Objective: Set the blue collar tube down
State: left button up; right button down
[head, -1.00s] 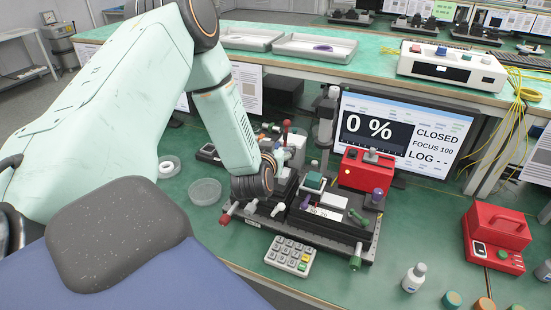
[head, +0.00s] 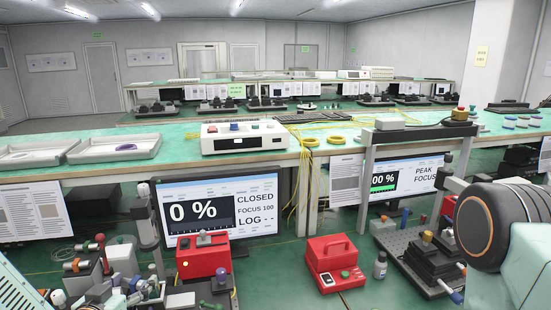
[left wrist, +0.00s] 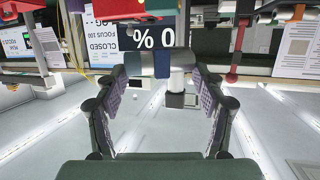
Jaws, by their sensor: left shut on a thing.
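In the left wrist view my left gripper (left wrist: 160,75) has its two padded fingers on either side of a short tube with a dark blue band (left wrist: 162,65), at the top middle between the fingertips. The gripper is shut on this blue collar tube. A pale cylinder behind or beside it partly blends with it, so its full shape is unclear. In the head view the left arm shows only at the lower left edge, and the tube cannot be made out there. My right arm's dark joint is at the right edge; its gripper is not in view.
A red box (head: 203,258) stands before the monitor (head: 222,212), which reads 0 % and CLOSED. Another red box with a handle (head: 334,264) and a small bottle (head: 380,265) stand to its right. Green bench shows between them. A black stage (head: 428,254) stands at right.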

pick_arm(q)
jog(key=s+d+f+m+g+h+b, duration=0.1)
jog(key=s+d+f+m+h+b, duration=0.2)
jog(key=d+f+b, duration=0.4)
jog(key=s+d+f+m+h+b, duration=0.3)
jog(key=s+d+f+b, duration=0.3)
jog(key=s+d+f, duration=0.2)
jog(key=shift+s+d+f+g+h+b, duration=0.15)
jog(key=shift+d+f+g+h+b, duration=0.25)
jog(key=shift+d+f+h, duration=0.4)
